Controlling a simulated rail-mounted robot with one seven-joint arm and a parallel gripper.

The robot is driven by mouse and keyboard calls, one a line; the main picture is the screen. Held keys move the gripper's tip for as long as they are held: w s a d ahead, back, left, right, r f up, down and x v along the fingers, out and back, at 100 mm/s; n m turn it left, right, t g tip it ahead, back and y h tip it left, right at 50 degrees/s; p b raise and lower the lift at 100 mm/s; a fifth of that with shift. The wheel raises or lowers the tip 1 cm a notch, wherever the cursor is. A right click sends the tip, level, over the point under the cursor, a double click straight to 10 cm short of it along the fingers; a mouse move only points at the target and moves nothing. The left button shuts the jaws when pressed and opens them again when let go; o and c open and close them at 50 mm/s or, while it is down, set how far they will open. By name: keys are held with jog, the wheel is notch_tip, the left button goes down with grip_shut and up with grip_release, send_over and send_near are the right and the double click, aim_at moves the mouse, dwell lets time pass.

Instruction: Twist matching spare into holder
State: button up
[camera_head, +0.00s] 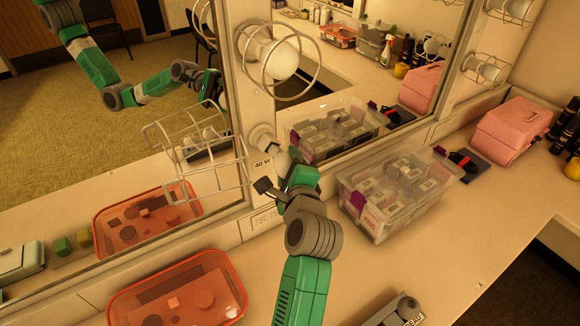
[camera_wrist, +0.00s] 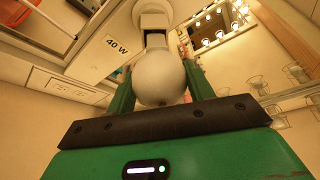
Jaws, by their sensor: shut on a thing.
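My gripper (camera_head: 277,172) is at the mirror frame, by the lower lamp holder (camera_head: 260,136). In the wrist view its two green fingers (camera_wrist: 160,88) are shut on a round white bulb (camera_wrist: 159,75), one on each side. The bulb's neck points at the white holder (camera_wrist: 154,14), in line with it. A dark gap or shadow shows at the neck; I cannot tell how deep the base sits. A "40 W" label (camera_wrist: 117,46) is beside the holder. The holder's wire cage (camera_head: 203,165) hangs swung open to the left. My gripper mostly hides the bulb in the head view.
A clear box of small cartons (camera_head: 352,205) stands right of my arm. An orange tray (camera_head: 232,272) with a few items lies at front left. A caged bulb (camera_head: 280,58) is above. A pink case (camera_head: 510,130) and dark bottles are at right.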

jog(key=shift+w+a, duration=0.4)
jog(key=shift+w, duration=0.2)
jog(key=shift+w+a, duration=0.35)
jog(key=shift+w, duration=0.25)
dwell(1.1)
jog(key=shift+m+g+y+p, duration=0.3)
jog(key=shift+m+g+p, duration=0.55)
jog(key=shift+p, duration=1.9)
jog(key=shift+m+p, duration=0.95)
jog(key=shift+p, duration=0.4)
jog(key=shift+m+g+y+p, duration=0.55)
jog(key=shift+m+p, duration=0.25)
jog(key=shift+p, duration=1)
jog(key=shift+m+g+y, duration=0.4)
jog(key=shift+m+y, duration=0.05)
jog(key=shift+m, duration=0.35)
jog(key=o, duration=0.4)
jog(key=shift+m+y, duration=0.3)
jog(key=shift+m, duration=0.4)
jog(key=o, duration=0.5)
jog(key=shift+s, duration=0.1)
